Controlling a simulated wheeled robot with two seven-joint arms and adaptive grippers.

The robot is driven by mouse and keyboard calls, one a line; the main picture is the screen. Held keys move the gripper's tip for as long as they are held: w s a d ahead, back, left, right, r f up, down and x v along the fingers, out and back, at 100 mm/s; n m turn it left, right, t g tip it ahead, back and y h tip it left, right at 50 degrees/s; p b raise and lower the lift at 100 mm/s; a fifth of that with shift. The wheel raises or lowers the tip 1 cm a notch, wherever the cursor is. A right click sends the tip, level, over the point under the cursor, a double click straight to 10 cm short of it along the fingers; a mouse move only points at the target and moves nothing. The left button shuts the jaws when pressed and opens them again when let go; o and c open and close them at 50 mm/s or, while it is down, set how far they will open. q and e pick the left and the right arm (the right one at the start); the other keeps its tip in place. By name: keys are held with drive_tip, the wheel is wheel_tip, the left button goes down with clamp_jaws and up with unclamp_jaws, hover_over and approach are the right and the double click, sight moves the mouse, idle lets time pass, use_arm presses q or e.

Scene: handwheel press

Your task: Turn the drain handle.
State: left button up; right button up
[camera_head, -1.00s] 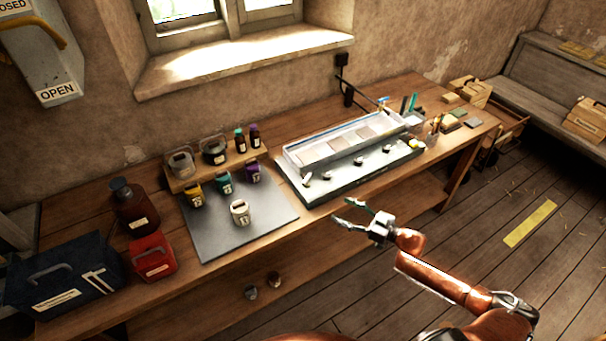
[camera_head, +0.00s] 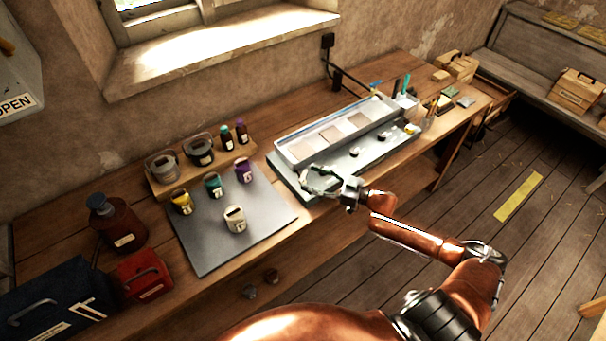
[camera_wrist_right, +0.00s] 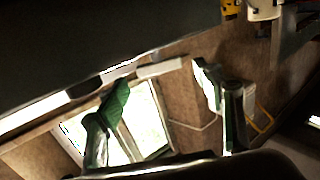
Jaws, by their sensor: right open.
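A long tray unit (camera_head: 290,151) with a clear-walled trough stands on the bench, with small white and dark handles along its front ledge. One handle (camera_head: 354,152) and another (camera_head: 382,135) show right of my right gripper (camera_head: 311,181). That gripper is open over the ledge's left front end, where it hides the handles there. I cannot tell which handle is the drain handle. In the right wrist view, the green-padded fingers (camera_wrist_right: 160,98) stand apart, with a pale bar (camera_wrist_right: 158,68) seen beyond and between them; contact cannot be told. My left gripper is not in view.
A grey mat (camera_head: 205,248) with several small labelled jars lies left of the tray unit. A red box (camera_head: 143,275) and a brown bottle (camera_head: 118,222) stand farther left.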

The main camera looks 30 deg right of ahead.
sight(304, 176)
drive_tip(key=shift+x, duration=2.05)
drive_tip(key=shift+s, duration=0.1)
drive_tip(key=shift+c, duration=0.4)
drive_tip(key=c, duration=1.1)
